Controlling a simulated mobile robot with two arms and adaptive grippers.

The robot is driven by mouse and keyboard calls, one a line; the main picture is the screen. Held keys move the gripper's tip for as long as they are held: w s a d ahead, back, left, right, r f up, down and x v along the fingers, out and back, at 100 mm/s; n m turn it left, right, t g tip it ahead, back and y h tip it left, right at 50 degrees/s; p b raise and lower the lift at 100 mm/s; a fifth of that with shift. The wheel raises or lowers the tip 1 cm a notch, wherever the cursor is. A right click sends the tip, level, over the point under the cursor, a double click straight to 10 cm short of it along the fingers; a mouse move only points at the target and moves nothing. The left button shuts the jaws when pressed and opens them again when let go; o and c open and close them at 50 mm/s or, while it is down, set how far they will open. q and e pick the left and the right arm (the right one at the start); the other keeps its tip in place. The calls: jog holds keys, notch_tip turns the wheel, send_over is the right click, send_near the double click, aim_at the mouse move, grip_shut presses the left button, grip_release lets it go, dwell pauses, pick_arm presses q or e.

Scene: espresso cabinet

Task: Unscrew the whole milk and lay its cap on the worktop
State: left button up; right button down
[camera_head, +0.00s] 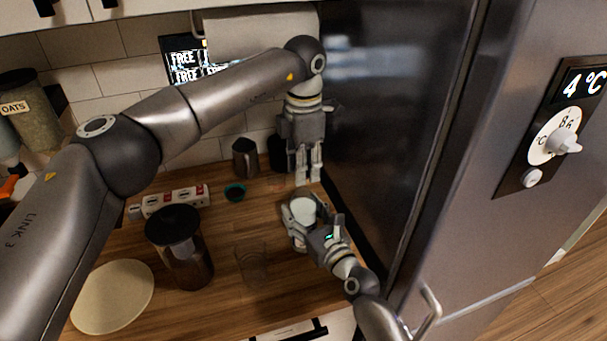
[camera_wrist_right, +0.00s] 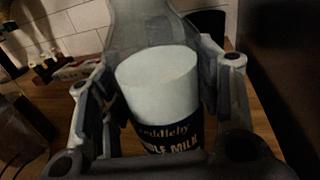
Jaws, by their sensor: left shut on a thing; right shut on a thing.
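The whole milk bottle (camera_head: 303,211) stands on the worktop in front of the fridge. In the right wrist view the bottle (camera_wrist_right: 160,85) shows a clear upper part, white milk and a dark blue label. My right gripper (camera_head: 312,222) is shut around its body; its fingers also flank it in the wrist view (camera_wrist_right: 163,105). My left gripper (camera_head: 308,178) points down just above and behind the bottle, with its fingers close together at the bottle's top. The cap is hidden at those fingertips, and I cannot see whether it is still on the neck.
A dark-lidded canister (camera_head: 182,250), a clear glass (camera_head: 252,264) and a pale round plate (camera_head: 112,296) stand to the left on the worktop (camera_head: 225,295). The fridge (camera_head: 390,120) bounds the right.

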jog(key=shift+c, duration=1.9)
grip_release()
